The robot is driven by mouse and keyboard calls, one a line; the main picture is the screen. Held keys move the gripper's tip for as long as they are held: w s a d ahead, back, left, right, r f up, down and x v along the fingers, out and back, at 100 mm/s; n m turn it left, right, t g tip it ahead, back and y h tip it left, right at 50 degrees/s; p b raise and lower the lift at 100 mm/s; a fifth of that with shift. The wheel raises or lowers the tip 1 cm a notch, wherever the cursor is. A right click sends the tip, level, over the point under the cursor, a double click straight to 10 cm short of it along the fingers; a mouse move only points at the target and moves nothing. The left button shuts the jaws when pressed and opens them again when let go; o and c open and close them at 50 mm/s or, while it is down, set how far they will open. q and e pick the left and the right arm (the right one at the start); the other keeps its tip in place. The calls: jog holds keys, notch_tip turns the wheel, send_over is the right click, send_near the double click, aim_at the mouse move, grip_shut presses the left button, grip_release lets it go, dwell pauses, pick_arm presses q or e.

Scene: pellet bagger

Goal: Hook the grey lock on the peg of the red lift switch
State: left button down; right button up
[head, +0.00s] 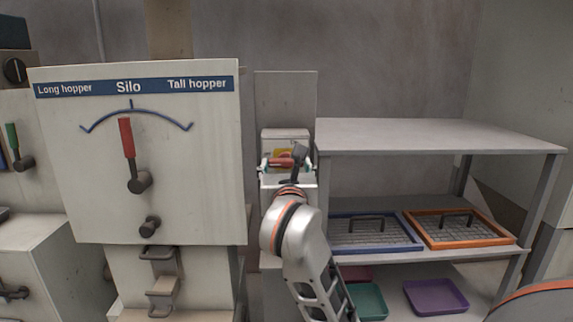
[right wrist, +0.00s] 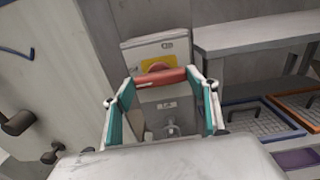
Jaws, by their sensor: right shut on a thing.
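My right gripper (head: 287,170) is at the white switch box (head: 285,134) in the middle of the head view. In the right wrist view its teal-padded fingers (right wrist: 160,90) are shut on the ends of a red bar (right wrist: 160,77), which looks like the red lift switch's handle. The box (right wrist: 155,48) behind it has a yellow label. A small grey knob-like part (right wrist: 170,129) shows below the bar; I cannot tell whether it is the peg. I cannot make out the grey lock for certain. My left gripper is out of view.
A panel with a red Silo lever (head: 128,138) stands left. Grey brackets (head: 160,253) are below it. A grey shelf table (head: 430,135) stands right, with a blue-framed tray (head: 345,247), an orange-framed tray (head: 510,240) and a purple tray (head: 436,297). The tabletop is clear.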

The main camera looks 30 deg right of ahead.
jog(key=o, duration=1.1)
jog(key=v, duration=0.7)
jog(key=shift+s+a, duration=0.15)
jog(key=shift+s, duration=0.05)
